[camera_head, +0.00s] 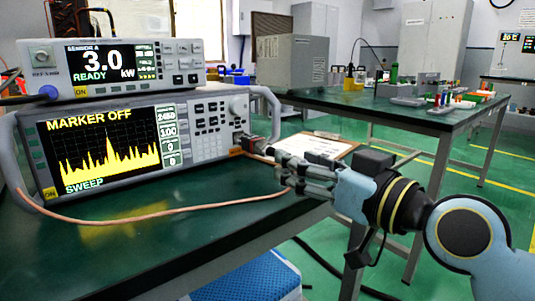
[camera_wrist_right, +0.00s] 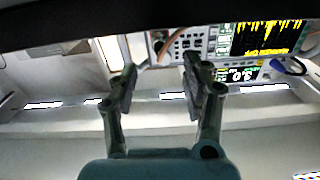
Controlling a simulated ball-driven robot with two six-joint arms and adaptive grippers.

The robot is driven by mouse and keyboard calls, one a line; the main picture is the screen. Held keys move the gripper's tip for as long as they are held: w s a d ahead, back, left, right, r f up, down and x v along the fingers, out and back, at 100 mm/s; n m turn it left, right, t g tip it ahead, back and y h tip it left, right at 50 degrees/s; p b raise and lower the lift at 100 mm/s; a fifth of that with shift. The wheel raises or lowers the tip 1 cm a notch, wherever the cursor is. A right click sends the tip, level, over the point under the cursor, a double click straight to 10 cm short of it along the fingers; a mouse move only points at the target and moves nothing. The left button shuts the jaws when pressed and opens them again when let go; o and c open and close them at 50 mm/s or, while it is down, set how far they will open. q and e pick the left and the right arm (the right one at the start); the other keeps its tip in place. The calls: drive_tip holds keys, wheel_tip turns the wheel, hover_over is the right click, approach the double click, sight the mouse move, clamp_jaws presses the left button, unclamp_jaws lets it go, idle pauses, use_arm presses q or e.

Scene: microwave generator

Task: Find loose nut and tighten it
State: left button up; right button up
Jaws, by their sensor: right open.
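My right gripper (camera_head: 283,172) is open at the right end of the spectrum analyzer (camera_head: 190,110), just right of its front connectors. No nut stands out clearly; a small metal and brass connector (camera_head: 252,146) sits at the analyzer's lower right corner. A copper cable (camera_head: 150,218) runs from there, passes by my fingers and loops left across the green bench. In the right wrist view my two fingers (camera_wrist_right: 158,85) are spread with nothing between them, and the analyzer (camera_wrist_right: 222,42) appears upside down beyond them. My left gripper is not in view.
A power meter (camera_head: 110,68) reading 3.0 kW sits on the analyzer. A clipboard (camera_head: 338,148) lies behind my right gripper. The front of the green bench (camera_head: 130,255) is clear apart from the cable. A second bench (camera_head: 430,118) with small parts stands behind, right.

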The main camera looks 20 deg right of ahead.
sight(269, 146)
drive_tip(key=b+x, duration=0.1)
drive_tip(key=x, duration=0.7)
drive_tip(key=shift+f, duration=0.15)
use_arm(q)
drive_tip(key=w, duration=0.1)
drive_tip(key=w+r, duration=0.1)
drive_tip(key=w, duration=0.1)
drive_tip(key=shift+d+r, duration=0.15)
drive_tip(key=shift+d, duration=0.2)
use_arm(e)
clamp_jaws()
